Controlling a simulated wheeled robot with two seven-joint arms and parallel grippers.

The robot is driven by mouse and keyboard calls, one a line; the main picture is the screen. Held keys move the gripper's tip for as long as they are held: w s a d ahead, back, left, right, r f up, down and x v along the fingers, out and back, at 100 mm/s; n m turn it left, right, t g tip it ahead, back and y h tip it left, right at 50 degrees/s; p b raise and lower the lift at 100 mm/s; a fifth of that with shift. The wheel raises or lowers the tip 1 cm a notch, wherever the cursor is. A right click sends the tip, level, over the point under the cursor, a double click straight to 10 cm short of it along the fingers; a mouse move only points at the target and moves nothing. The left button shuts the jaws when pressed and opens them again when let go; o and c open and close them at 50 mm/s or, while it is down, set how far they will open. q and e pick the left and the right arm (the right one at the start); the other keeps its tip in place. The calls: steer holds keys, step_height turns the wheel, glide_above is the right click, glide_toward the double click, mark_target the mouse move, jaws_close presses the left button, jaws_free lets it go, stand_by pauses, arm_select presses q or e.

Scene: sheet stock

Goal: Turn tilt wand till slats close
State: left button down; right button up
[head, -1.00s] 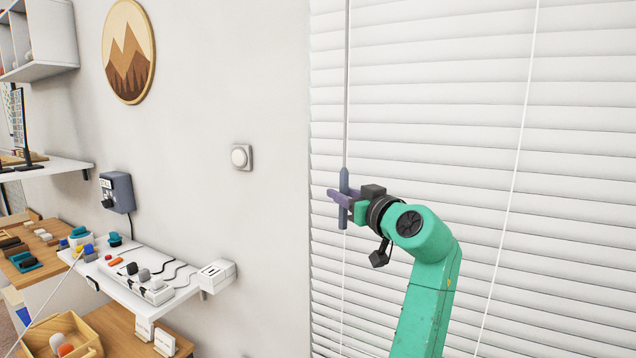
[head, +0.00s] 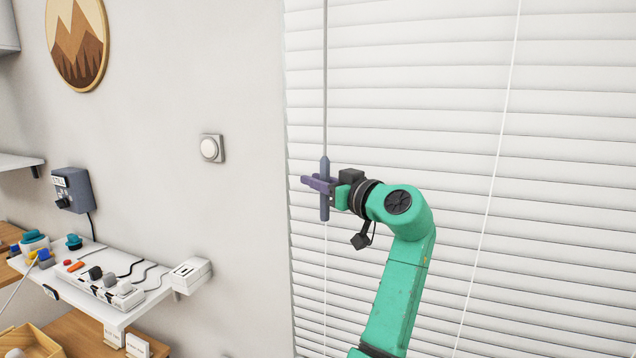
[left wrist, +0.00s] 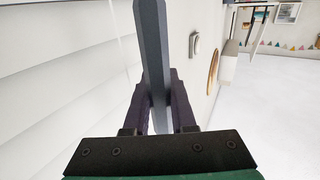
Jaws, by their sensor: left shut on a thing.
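The tilt wand (head: 325,95) is a thin grey rod hanging upright in front of the blind, with a thicker blue-grey handle (head: 325,205) at its lower end. The white slats (head: 420,110) lie nearly flat against each other, with thin shadow lines between them; whether they are fully closed I cannot tell. My left gripper (head: 320,185) is shut on the handle, its purple fingers on either side of it. In the left wrist view the handle (left wrist: 152,45) runs up between the fingers of the gripper (left wrist: 160,98). My right gripper is not in view.
A white cord (head: 492,170) hangs in front of the slats to the right. A round wall dial (head: 210,148) and a wooden plaque (head: 77,42) are on the wall at left. A white shelf (head: 110,310) with a power strip (head: 110,287) is at lower left.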

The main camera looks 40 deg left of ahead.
arm_select(q)
steer(key=c, duration=1)
jaws_free()
steer(key=shift+a, duration=0.1)
steer(key=shift+a+f, duration=0.1)
steer(key=shift+a, duration=0.1)
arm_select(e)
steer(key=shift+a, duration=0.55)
arm_select(q)
steer(key=d+b, duration=0.2)
steer(key=d, duration=0.2)
steer(key=s+d+b, duration=0.1)
steer(key=d, duration=0.4)
steer(key=s+d+b, duration=0.1)
steer(key=d+b, duration=0.1)
steer(key=d, duration=0.3)
steer(key=shift+s+d+b, duration=0.15)
steer(key=shift+s+b, duration=0.1)
steer(key=shift+b, duration=0.05)
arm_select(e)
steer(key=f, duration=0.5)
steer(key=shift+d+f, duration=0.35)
